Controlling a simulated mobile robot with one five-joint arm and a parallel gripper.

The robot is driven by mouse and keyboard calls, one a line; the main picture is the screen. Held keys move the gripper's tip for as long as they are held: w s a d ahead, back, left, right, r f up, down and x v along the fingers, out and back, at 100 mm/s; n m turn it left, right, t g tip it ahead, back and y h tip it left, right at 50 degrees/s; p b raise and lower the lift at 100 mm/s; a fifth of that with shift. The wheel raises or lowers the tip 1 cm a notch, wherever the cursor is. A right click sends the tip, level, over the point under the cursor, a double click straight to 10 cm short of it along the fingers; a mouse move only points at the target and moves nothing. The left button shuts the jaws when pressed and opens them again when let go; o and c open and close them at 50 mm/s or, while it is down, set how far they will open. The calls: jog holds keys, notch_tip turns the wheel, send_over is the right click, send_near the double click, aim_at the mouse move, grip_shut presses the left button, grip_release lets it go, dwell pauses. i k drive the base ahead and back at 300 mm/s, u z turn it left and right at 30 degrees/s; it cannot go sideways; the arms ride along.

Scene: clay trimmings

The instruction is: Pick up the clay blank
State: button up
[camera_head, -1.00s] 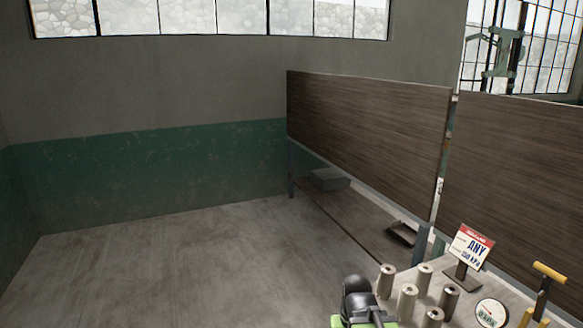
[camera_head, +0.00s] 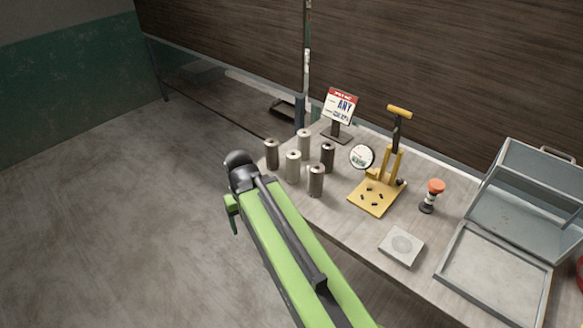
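Several upright cylinders with a small dark hole in the top stand in a group at the table's left end: a dark one (camera_head: 272,154) at the left, a pale one (camera_head: 304,143) at the back, another pale one (camera_head: 293,166) in the middle, a brownish one (camera_head: 316,180) in front and a dark one (camera_head: 327,156) at the right. They look like the blanks, but I cannot tell which one the task means. My green and black arm reaches up from the bottom, its black joint left of the cylinders. My gripper's fingers do not show.
A sign (camera_head: 339,104) reading "ANY" stands behind the cylinders. Right of them are a yellow press (camera_head: 374,196) with a round gauge (camera_head: 361,156), a red-topped tool (camera_head: 431,196), a pale square block (camera_head: 401,246) and an open grey case (camera_head: 493,276). The floor at left is clear.

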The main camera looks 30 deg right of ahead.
aim_at(293, 155)
jog(key=u, duration=0.3)
jog(key=i, duration=1)
jog(key=u, duration=0.45)
